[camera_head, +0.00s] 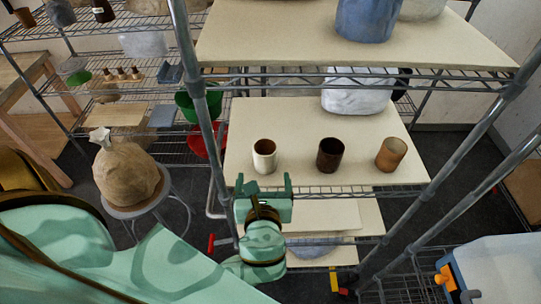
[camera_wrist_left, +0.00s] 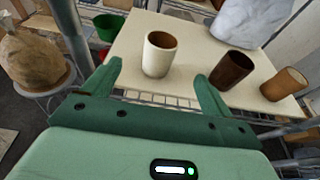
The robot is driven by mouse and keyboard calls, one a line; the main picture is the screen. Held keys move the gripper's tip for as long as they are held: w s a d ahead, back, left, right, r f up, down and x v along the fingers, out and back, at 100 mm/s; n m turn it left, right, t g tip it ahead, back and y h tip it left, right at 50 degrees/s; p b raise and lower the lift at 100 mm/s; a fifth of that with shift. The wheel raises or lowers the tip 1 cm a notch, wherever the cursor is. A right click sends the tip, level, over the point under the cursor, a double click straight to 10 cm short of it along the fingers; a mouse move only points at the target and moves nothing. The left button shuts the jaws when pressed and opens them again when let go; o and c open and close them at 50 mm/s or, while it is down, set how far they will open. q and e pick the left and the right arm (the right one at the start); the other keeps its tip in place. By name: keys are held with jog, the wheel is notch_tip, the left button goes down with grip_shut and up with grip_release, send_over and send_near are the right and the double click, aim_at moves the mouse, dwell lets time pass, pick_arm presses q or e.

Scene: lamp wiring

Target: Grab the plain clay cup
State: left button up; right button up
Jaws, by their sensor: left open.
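Three cups stand upright in a row on the board of the middle shelf (camera_head: 290,118). The plain clay-brown cup (camera_head: 391,154) is on the right; the wrist view shows it at the right edge (camera_wrist_left: 283,85). A dark brown cup (camera_head: 330,155) is in the middle. A cream cup with a brown inside (camera_head: 264,157) is on the left. My left gripper (camera_head: 264,186) is open and empty at the shelf's front edge, with the cream cup ahead of its fingers. It is left of the plain clay cup and apart from it. My right gripper is not in view.
Wire shelf posts (camera_head: 464,185) stand at both sides of the shelf. An upper shelf board (camera_head: 270,50) hangs above, carrying a blue pot (camera_head: 367,18). A white bag-like lump (camera_head: 355,92) sits behind the cups. A tan sack (camera_head: 124,172) rests on a stool at left.

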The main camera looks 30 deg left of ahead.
pick_arm(q)
send_near(266, 145)
jog(key=x, duration=0.3)
jog(key=shift+w+a+p, duration=0.25)
jog(key=shift+a+p, duration=0.05)
jog(key=shift+a, duration=0.15)
jog(key=x, duration=0.5)
jog(key=shift+w+d+f, duration=0.1)
jog(key=shift+w+d, duration=0.05)
jog(key=shift+w, duration=0.05)
jog(key=shift+s, duration=0.15)
jog(key=c, duration=1.2)
